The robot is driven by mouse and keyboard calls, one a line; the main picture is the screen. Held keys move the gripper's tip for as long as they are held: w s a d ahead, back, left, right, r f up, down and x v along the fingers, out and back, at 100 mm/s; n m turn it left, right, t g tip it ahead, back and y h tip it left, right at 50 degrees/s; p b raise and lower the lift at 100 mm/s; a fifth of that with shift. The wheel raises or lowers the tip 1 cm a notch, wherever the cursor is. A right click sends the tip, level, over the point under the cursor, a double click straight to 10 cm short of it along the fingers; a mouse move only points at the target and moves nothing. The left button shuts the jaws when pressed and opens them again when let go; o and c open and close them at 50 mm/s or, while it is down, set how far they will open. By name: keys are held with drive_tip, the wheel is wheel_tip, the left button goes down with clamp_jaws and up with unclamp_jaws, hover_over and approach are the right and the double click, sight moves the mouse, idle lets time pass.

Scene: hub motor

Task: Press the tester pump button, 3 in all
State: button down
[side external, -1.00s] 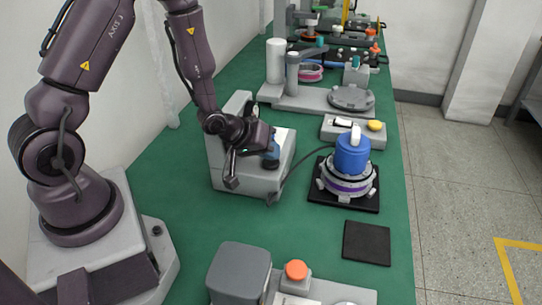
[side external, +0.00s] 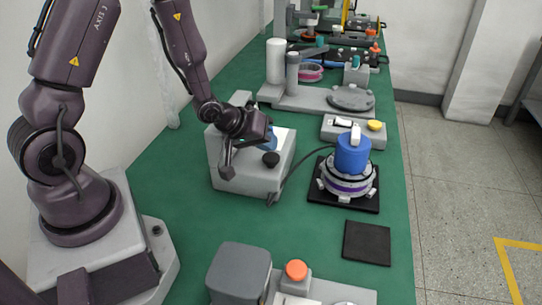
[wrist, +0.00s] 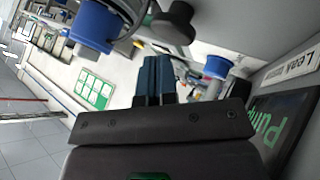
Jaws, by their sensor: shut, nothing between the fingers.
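The tester (side external: 228,178) is a grey box on the green bench. A black mushroom-shaped button (side external: 271,159) stands on it, and a dark knob of that shape shows at the top of the wrist view (wrist: 173,22). The tester's dark screen (wrist: 283,118) shows green letters reading "Pump", partly cut off. My gripper (side external: 271,146) is above the button in the side view, with its fingers shut and empty. In the wrist view my fingers (wrist: 153,72) lie together, with the button apart from their tips.
The hub motor (side external: 346,184) sits on a black mat to the right, with a blue cap (side external: 352,155) on top. A black cable runs from the tester towards it. A grey box with a yellow button (side external: 375,125) is behind. An empty black pad (side external: 367,243) lies in front.

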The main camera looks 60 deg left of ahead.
sight(266, 154)
drive_tip(key=shift+s+a, duration=0.1)
drive_tip(key=shift+a, duration=0.2)
drive_tip(key=shift+d+r, duration=0.2)
drive_tip(key=shift+r, duration=2.3)
idle(0.5)
drive_tip(key=shift+a, duration=0.25)
drive_tip(key=r, duration=0.4)
drive_tip(key=shift+w+d, duration=0.25)
drive_tip(key=shift+d, duration=0.1)
drive_tip(key=shift+f, duration=0.1)
